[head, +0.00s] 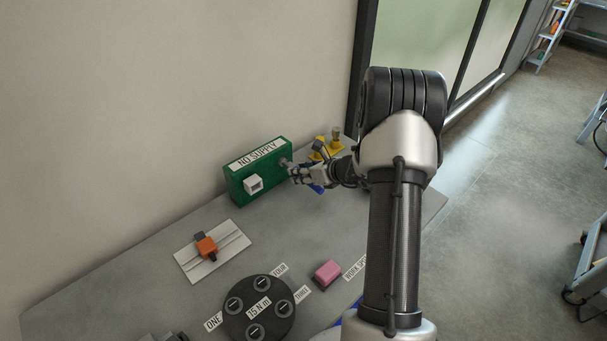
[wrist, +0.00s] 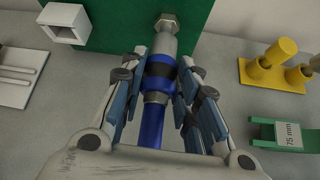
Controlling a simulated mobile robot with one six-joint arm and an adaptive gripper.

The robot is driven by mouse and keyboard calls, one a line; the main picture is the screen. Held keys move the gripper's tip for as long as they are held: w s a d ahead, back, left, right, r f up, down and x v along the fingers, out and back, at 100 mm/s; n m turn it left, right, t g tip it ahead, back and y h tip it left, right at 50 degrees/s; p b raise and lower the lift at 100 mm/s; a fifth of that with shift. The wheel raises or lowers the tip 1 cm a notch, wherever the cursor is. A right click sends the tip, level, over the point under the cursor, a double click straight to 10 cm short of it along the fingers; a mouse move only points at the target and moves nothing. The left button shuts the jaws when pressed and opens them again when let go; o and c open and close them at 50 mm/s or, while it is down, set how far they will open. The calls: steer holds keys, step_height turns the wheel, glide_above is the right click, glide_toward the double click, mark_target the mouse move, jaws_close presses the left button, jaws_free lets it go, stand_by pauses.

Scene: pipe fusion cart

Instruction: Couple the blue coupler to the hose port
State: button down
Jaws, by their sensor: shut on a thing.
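The blue coupler (wrist: 159,76) is between the fingers of my gripper (wrist: 162,92) in the wrist view. It has a blue body with a dark band, and a blue hose (wrist: 151,126) runs from it back under my gripper. Its front end meets a grey metal port (wrist: 166,24) on the green box; I cannot tell whether it is locked on. In the head view my gripper (head: 301,173) is at the right end of the green box (head: 236,187), labelled "NO SUPPLY". The coupler itself is mostly hidden there, with a bit of blue showing below the fingers.
A white square socket (wrist: 65,22) sticks out of the box, left of the port. Yellow posts on a base (wrist: 271,70) and a green "75 mm" block (wrist: 282,134) stand to the right. An orange slider (head: 206,247), a black dial (head: 258,312) and a pink block (head: 328,273) are nearer.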

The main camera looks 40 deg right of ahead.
steer(key=shift+w+a, duration=0.15)
steer(key=shift+w, duration=0.85)
steer(key=c, duration=1.2)
jaws_free()
steer(key=shift+o, duration=0.2)
steer(key=shift+s, duration=0.1)
steer(key=v, duration=1.2)
steer(key=shift+r, duration=0.1)
